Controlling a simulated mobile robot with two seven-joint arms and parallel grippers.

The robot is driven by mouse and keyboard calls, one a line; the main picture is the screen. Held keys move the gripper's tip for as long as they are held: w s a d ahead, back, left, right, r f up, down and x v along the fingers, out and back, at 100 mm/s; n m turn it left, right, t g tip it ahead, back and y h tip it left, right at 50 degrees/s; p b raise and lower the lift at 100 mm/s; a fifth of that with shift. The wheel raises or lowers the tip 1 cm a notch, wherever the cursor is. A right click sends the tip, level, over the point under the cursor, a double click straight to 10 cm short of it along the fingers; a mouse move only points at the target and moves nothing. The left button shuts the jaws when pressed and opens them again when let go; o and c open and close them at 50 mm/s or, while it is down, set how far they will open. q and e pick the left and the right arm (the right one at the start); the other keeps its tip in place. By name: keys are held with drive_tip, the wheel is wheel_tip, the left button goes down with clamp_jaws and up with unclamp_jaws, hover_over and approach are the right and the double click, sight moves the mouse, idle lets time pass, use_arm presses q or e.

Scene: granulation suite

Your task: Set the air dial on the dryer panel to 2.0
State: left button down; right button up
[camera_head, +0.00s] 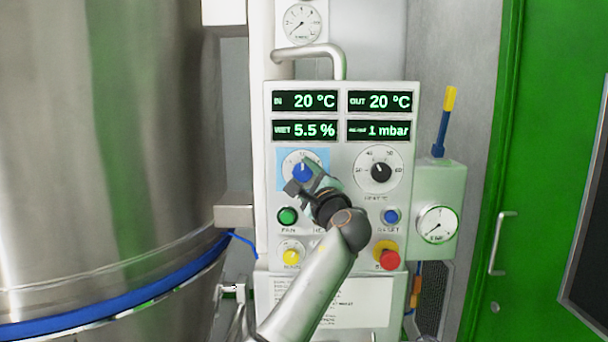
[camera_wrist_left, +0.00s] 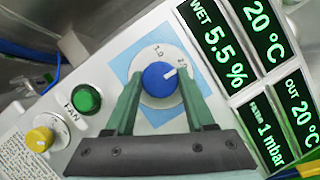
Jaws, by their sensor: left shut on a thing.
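The air dial is a blue knob (camera_head: 303,173) on a round white scale with a light blue square behind it, at the panel's upper left. My left gripper (camera_head: 310,181) reaches up from below and is shut on this knob. In the left wrist view the knob (camera_wrist_left: 159,79) sits between the two green fingers. The fingers hide the lower scale. My right gripper is not in view.
A black heater dial (camera_head: 381,172) sits close to the right. Below are a green button (camera_head: 287,216), blue button (camera_head: 391,216), yellow knob (camera_head: 291,256) and red stop button (camera_head: 390,259). A metal handle (camera_head: 309,50) juts above the displays. The steel vessel (camera_head: 110,150) stands left.

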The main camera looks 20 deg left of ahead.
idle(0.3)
use_arm(q)
drive_tip(key=shift+c, duration=1.3)
unclamp_jaws()
drive_tip(key=shift+s+d, duration=0.1)
drive_tip(key=b+v, duration=0.2)
drive_tip(key=v, duration=1)
drive_tip(key=shift+d+b, duration=0.15)
drive_tip(key=shift+b, duration=0.15)
drive_tip(key=shift+s, duration=0.1)
